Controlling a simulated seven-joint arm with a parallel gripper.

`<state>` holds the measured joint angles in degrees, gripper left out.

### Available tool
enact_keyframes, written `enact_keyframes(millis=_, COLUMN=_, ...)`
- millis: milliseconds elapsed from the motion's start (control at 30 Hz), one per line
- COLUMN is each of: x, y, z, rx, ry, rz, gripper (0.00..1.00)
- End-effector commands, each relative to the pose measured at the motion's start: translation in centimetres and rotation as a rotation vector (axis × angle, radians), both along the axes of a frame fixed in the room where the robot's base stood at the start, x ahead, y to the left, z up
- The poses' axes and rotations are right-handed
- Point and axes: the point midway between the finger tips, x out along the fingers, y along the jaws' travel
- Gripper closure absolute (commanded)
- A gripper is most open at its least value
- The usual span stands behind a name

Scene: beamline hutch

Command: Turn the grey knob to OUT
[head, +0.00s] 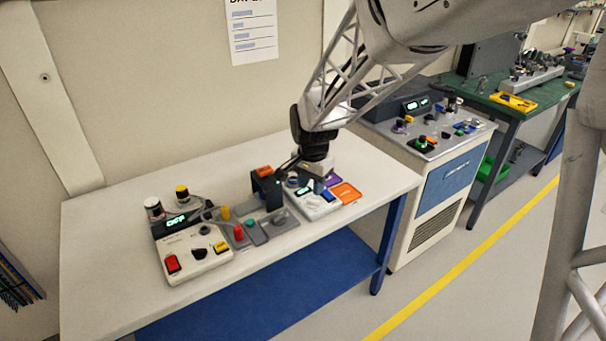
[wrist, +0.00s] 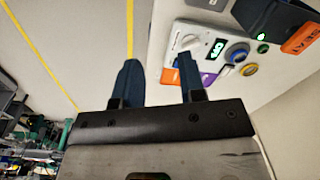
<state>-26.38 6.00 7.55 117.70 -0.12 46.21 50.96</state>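A white control box (head: 317,206) stands at the right part of the white table. In the wrist view, its panel (wrist: 170,25) carries a pale grey knob (wrist: 190,42) beside a small green-lit display (wrist: 217,49). This looks like the grey knob, but I cannot read its position marks. My gripper (wrist: 158,75) shows two dark blue fingers, apart with nothing between them. The fingers lie to the left of and below the knob in the wrist view, not around it. In the head view, my black wrist (head: 314,148) hangs over the box's back and hides part of it.
A dark block (head: 265,188) with an orange tag (wrist: 301,38) stands beside the box. A blue button (wrist: 237,52) and a yellow-ringed button (wrist: 249,69) are near the knob. Another box (head: 193,252) with knobs and switches stands left. The table's front right is clear.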

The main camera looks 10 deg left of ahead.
Motion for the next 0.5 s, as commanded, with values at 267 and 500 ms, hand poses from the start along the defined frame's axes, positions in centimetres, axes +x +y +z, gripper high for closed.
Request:
enact_keyframes(millis=267, x=2.0, y=6.6, z=-4.7, rx=-0.010, ry=0.027, rz=-0.055, gripper=0.63)
enact_keyframes(millis=500, x=2.7, y=9.9, z=-7.2, rx=-0.015, ry=0.039, rz=-0.089, gripper=0.63)
